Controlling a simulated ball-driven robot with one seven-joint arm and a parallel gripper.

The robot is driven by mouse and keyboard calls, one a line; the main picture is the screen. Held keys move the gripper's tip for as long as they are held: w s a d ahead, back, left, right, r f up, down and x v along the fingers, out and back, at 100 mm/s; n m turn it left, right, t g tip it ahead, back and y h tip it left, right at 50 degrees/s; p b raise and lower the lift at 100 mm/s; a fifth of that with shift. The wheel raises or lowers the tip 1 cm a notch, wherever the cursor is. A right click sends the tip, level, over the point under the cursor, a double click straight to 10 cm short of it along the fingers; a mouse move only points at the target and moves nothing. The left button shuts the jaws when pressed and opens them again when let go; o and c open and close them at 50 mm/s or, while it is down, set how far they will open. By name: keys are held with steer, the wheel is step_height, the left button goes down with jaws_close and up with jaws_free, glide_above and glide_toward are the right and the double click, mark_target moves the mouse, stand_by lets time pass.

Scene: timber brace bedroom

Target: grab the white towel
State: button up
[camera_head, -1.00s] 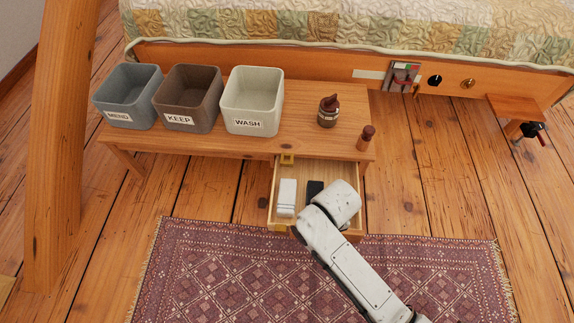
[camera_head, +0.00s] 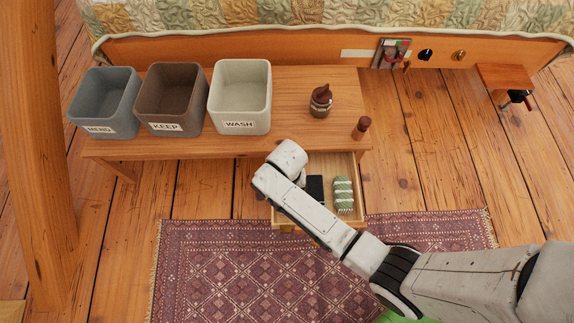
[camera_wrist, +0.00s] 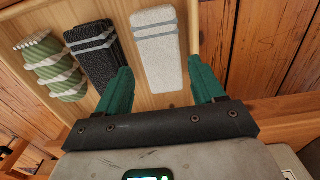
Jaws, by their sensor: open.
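The white towel (camera_wrist: 156,52) has grey stripes and lies folded in the open drawer (camera_wrist: 188,98), as the wrist view shows. My gripper (camera_wrist: 163,88) is open and empty there. Its two green fingers point toward the towel's near end, one on each side of its line; I cannot tell the height gap. A black towel with grey stripes (camera_wrist: 94,50) lies left of the white one, close to the left finger. A green and white rolled towel (camera_wrist: 50,68) lies beyond it. In the head view my arm hides the white towel and the gripper's fingers.
The drawer (camera_head: 357,190) stands out from a low wooden table (camera_head: 300,90). A patterned rug (camera_head: 210,265) lies in front.

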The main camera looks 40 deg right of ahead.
steer(key=f+b, duration=0.2)
steer(key=f, duration=0.1)
steer(key=f+b, duration=0.1)
steer(key=f, duration=0.1)
steer(key=shift+w+d, duration=0.15)
steer(key=shift+w, duration=0.1)
steer(key=c, duration=0.8)
